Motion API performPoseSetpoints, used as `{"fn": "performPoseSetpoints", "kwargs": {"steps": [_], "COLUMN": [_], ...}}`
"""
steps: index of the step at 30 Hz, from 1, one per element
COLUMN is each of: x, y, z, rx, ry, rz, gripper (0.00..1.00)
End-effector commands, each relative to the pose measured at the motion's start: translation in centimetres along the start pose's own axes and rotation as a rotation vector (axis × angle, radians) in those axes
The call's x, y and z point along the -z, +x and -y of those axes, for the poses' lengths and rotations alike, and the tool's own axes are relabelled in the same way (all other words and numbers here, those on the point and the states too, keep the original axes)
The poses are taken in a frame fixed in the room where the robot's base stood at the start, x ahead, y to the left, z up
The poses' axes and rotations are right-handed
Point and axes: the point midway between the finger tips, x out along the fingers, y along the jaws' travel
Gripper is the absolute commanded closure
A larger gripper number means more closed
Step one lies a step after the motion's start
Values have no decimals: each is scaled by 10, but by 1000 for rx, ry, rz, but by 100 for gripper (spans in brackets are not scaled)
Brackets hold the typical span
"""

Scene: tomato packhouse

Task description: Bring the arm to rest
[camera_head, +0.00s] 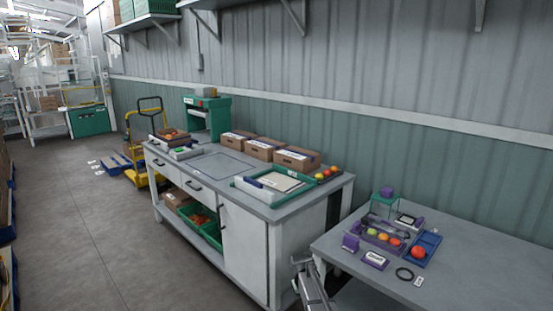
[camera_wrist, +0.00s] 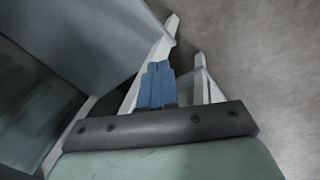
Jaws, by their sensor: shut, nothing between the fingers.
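My gripper (camera_wrist: 159,68) shows in the wrist view, its two blue fingers side by side and touching, with nothing between them. Beyond the fingers are pale legs or rails and a grey-brown floor. The gripper is clear of any object that I can make out. In the head view I cannot make out the gripper; a grey metal part at the lower middle edge may be mine, but I cannot tell.
A white workbench (camera_head: 243,245) holds cardboard boxes (camera_head: 296,158) and a green tray (camera_head: 300,186). A yellow trolley (camera_head: 134,135) stands behind. The floor at left is open.

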Motion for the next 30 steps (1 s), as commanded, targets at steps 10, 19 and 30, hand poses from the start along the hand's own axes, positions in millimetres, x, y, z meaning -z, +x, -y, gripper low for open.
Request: {"fn": "performPoseSetpoints", "kwargs": {"steps": [10,19,30], "x": [-145,-270,-423], "y": [93,143,168], "z": [34,63,100], "rx": [74,135,207], "ry": [32,67,119], "rz": [165,304,477], "gripper": [100,100,100]}}
